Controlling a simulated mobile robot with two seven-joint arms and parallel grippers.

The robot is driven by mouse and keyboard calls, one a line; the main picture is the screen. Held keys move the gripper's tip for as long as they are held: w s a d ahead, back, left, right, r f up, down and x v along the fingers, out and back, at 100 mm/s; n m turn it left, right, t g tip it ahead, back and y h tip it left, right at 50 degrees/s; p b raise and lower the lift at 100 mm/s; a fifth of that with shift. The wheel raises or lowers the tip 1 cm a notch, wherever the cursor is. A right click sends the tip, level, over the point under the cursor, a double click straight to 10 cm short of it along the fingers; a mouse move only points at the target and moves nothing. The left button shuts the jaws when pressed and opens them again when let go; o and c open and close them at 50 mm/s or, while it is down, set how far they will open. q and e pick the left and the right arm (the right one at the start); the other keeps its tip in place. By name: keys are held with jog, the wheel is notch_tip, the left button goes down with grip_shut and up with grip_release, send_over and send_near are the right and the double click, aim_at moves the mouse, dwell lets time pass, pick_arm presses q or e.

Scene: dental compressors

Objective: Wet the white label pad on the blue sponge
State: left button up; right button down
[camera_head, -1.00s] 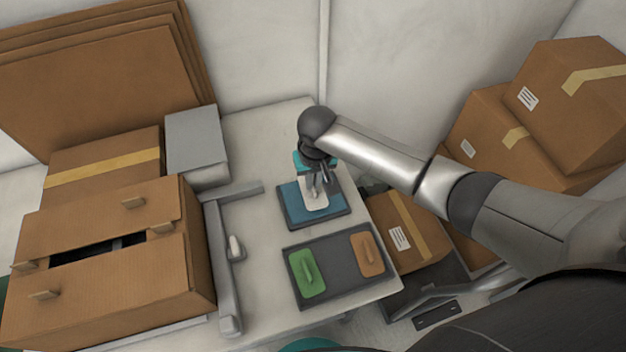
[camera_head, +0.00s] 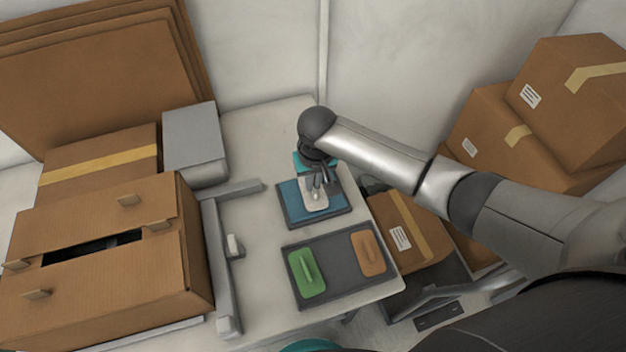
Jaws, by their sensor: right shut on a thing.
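The blue sponge (camera_head: 295,208) lies in a dark shallow tray (camera_head: 343,221) on the table. The white label pad (camera_head: 314,204) is at the sponge's middle and appears to lie flat against it; exact contact is hard to tell from above. My right gripper (camera_head: 316,190) comes down from the far side and is shut on the pad's handle, its fingers partly hiding it. My left gripper is not in view.
A dark tray (camera_head: 334,279) nearer the front holds a green pad (camera_head: 306,274) and an orange pad (camera_head: 368,254). A grey frame (camera_head: 222,255) and an open-slotted carton (camera_head: 110,270) stand at left. Cartons (camera_head: 405,222) are right of the table (camera_head: 268,137).

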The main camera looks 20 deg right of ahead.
jog(key=shift+f, duration=0.55)
jog(key=shift+s, duration=0.1)
dwell(2.3)
jog(key=shift+p, duration=0.3)
notch_tip(320, 180, up, 7)
jog(key=p, duration=0.8)
jog(key=shift+w, duration=0.2)
dwell(0.3)
